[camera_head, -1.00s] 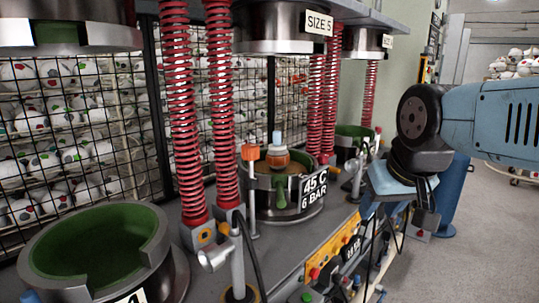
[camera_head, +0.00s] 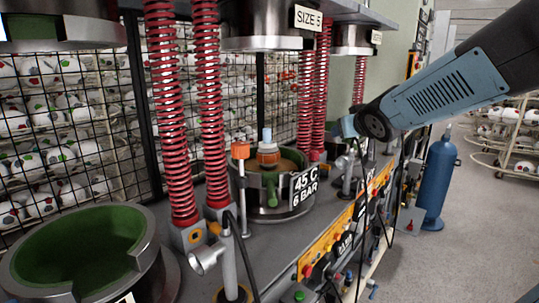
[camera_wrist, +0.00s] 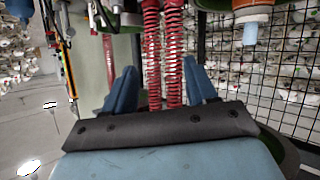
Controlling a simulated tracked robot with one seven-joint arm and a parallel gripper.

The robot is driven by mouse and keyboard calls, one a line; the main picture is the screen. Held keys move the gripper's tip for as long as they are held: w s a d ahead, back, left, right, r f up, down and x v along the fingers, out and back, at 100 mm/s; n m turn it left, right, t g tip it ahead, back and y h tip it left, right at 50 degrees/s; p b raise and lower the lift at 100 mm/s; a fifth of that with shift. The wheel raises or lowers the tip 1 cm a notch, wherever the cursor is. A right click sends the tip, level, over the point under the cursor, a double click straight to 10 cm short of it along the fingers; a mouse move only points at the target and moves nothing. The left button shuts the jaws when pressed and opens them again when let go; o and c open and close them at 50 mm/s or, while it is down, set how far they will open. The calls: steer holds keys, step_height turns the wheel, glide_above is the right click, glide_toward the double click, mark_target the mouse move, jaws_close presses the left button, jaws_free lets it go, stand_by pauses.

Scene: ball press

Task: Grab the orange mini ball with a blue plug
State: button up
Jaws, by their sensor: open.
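The orange mini ball (camera_head: 268,157) sits upright in the green-lined lower mould (camera_head: 290,205) of the middle press, with its light blue plug (camera_head: 267,135) pointing up. In the wrist view the orange ball (camera_wrist: 252,13) is at the upper right, partly cut off, with its blue plug (camera_wrist: 250,34) pointing down. My gripper (camera_wrist: 161,80) shows two blue fingers spread apart with nothing between them. In the head view it is right of the ball and apart from it, partly hidden behind my wrist.
Red springs (camera_head: 210,100) stand left of the ball and more behind it. The upper mould marked SIZE 5 (camera_head: 308,18) hangs above. An orange-topped post (camera_head: 239,150) stands close in front. Another open mould (camera_head: 85,250) is at the lower left. A blue cylinder (camera_head: 436,185) stands right.

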steer(key=w+a+n+t+y, duration=0.1)
steer(key=w+a+n+y, duration=0.2)
steer(key=w+a+y, duration=0.3)
steer(key=n+g+y, duration=0.3)
steer(key=n+y, duration=0.1)
steer(key=y, duration=0.1)
glide_toward(263, 143)
steer(key=w+a+r, duration=0.2)
steer(key=shift+w+a, duration=0.3)
steer(key=shift+w, duration=0.1)
steer(key=shift+x, duration=3.05)
steer(key=shift+w+d+r, duration=0.1)
steer(key=shift+w+r, duration=0.05)
steer(key=shift+r, duration=0.05)
jaws_close()
